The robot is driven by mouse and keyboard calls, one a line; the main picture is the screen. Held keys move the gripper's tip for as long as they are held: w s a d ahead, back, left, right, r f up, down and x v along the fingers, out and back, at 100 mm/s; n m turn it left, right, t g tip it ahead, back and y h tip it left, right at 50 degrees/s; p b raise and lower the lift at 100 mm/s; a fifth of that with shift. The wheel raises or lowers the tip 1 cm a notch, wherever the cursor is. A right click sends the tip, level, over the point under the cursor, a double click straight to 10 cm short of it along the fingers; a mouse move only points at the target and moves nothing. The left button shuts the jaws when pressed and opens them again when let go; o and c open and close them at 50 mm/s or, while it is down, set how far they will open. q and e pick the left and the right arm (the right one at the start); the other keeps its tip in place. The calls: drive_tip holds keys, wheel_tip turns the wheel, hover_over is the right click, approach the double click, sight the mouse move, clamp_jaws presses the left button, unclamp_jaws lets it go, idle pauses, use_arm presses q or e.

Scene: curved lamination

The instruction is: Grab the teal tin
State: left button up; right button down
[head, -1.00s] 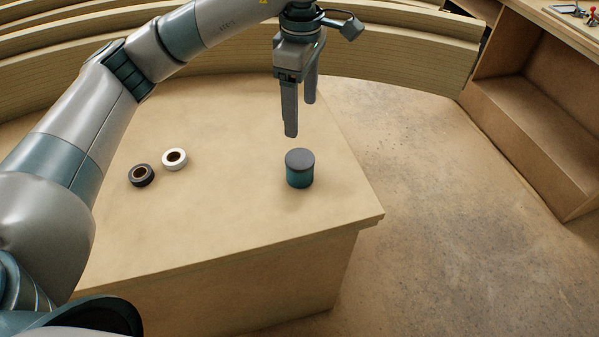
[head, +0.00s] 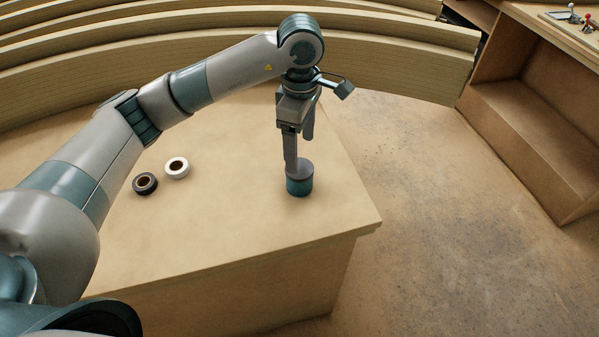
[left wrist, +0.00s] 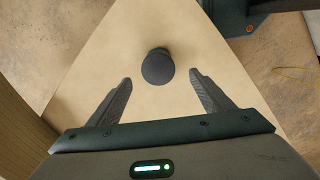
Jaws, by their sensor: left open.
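The teal tin (head: 300,184) stands upright near the right edge of the wooden table. It is a short cylinder with a dark grey lid. My left gripper (head: 299,155) points down just above and behind the tin in the head view, one finger overlapping the lid's edge. In the left wrist view the tin (left wrist: 158,67) lies ahead of the two spread fingers, roughly centred between them. The left gripper (left wrist: 161,83) is open and nothing is between its fingertips. My right gripper is in neither view.
A black tape roll (head: 145,184) and a white tape roll (head: 177,168) lie on the table (head: 230,225) left of the tin. Curved laminated wood (head: 400,65) runs behind. A wooden shelf unit (head: 530,130) stands at right. The tabletop around the tin is clear.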

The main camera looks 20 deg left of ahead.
sight(299, 168)
use_arm(q)
wheel_tip(299, 168, down, 4)
drive_tip(key=shift+r+p, duration=0.15)
drive_tip(key=shift+p, duration=0.55)
drive_tip(key=shift+f, duration=0.5)
drive_tip(key=shift+w+a+f+p, duration=0.1)
drive_tip(key=shift+w+f+p, duration=0.05)
drive_tip(key=shift+f+p, duration=0.95)
drive_tip(key=shift+a+f+p, duration=0.1)
drive_tip(key=shift+f+p, duration=0.6)
drive_tip(key=shift+f, duration=0.85)
